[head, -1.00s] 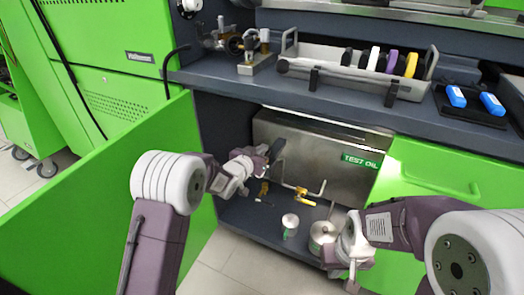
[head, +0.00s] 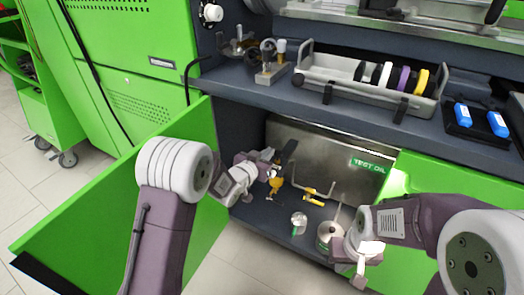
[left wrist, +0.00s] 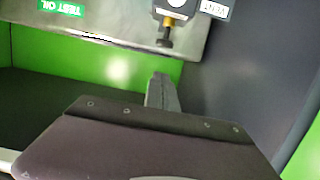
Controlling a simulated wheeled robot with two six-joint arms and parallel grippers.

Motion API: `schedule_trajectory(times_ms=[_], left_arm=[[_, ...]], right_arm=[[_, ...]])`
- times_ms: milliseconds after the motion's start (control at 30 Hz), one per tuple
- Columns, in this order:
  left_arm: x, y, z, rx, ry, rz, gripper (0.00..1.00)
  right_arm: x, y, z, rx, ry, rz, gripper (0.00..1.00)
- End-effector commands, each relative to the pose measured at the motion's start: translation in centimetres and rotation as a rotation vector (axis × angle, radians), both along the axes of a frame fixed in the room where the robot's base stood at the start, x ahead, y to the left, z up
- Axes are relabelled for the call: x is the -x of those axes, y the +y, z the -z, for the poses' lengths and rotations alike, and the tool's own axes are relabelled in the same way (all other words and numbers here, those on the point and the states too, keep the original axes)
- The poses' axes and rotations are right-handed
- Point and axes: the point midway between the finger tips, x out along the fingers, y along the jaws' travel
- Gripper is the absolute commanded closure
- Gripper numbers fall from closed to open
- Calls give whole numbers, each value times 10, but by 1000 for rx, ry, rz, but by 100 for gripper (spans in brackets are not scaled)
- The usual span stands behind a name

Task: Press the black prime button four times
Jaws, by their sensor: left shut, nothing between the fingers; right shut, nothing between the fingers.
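I cannot tell for sure which is the black prime button. My left gripper (left wrist: 162,84) is shut and empty, its tip a short gap from the dark tip. In the head view, my left gripper (head: 287,152) is in front of the steel tank and hides part of the fittings beside it; brass shows just below. My right gripper (head: 360,272) is shut and empty at the lower right, by a metal can.
The steel tank (head: 318,150) with the TEST OIL label stands inside the open cabinet. A yellow-handled valve (head: 313,196), a small can (head: 298,222) and a larger can (head: 328,233) are on its floor. The green door (head: 110,195) stands open at left. The worktop overhangs.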

Motion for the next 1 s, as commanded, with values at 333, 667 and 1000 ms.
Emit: schedule_trajectory(times_ms=[333, 667, 1000], left_arm=[[37, 17, -9, 0, -3, -1, 100], [38, 17, -11, 0, -3, -1, 100], [37, 36, -92, 13, -89, -42, 100]], right_arm=[[0, 0, 8, 0, 0, 0, 100], [0, 0, 7, 0, 0, 0, 100], [0, 0, -24, 0, 0, 0, 100]])
